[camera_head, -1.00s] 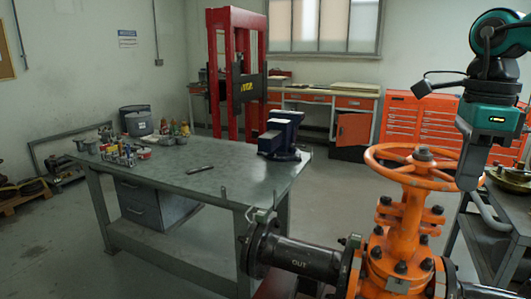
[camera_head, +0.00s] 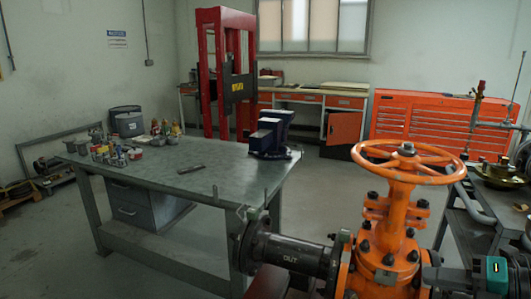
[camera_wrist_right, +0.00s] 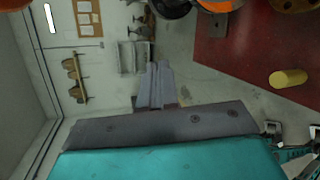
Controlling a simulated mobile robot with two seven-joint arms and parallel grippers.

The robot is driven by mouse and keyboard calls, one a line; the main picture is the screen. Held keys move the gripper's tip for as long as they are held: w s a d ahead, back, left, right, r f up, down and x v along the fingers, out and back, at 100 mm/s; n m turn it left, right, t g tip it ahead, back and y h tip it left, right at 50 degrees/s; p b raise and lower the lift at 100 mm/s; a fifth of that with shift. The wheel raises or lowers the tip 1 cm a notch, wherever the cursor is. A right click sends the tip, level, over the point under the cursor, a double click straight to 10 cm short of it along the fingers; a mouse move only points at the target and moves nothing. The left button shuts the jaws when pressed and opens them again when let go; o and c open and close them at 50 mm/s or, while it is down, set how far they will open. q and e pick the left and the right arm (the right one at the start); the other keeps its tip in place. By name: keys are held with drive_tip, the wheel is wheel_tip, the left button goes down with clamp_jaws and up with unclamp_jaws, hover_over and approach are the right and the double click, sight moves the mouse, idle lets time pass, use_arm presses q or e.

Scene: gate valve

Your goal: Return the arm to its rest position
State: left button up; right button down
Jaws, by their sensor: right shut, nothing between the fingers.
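The orange gate valve (camera_head: 387,235) stands at the lower right of the head view, with its handwheel (camera_head: 408,160) on top. The dark pipe marked OUT (camera_head: 290,257) leads off to its left. My right gripper (camera_head: 495,272) is low at the right edge of the head view, beside and below the handwheel and apart from it. Its fingers are hard to make out there. In the right wrist view its grey fingers (camera_wrist_right: 155,87) are together and empty. My left gripper is not in view.
A green workbench (camera_head: 215,180) with bottles and a vise (camera_head: 272,135) stands left of the valve. A dark cart (camera_head: 470,225) is at the right, close to my right arm. An orange tool cabinet (camera_head: 415,115) stands behind. The floor between bench and cabinet is clear.

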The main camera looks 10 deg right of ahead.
drive_tip(key=s+a+f+m+t+h, duration=0.2)
drive_tip(key=s+a+f+m+h, duration=0.25)
drive_tip(key=f+m, duration=0.6)
drive_tip(key=s+a+f+m+t+h, duration=0.1)
drive_tip(key=s+a+f+m+h, duration=0.3)
drive_tip(key=f+m, duration=0.6)
drive_tip(key=s+a+f+m+g, duration=0.1)
drive_tip(key=a+m, duration=0.2)
drive_tip(key=a, duration=0.2)
drive_tip(key=s+a+f+m+g, duration=0.1)
drive_tip(key=s+a+m, duration=0.1)
drive_tip(key=a+m, duration=0.2)
drive_tip(key=shift+s+a+f+y, duration=0.25)
drive_tip(key=shift+a+f+y, duration=0.1)
drive_tip(key=shift+a, duration=0.5)
drive_tip(key=shift+s+d, duration=0.1)
drive_tip(key=shift+d, duration=0.05)
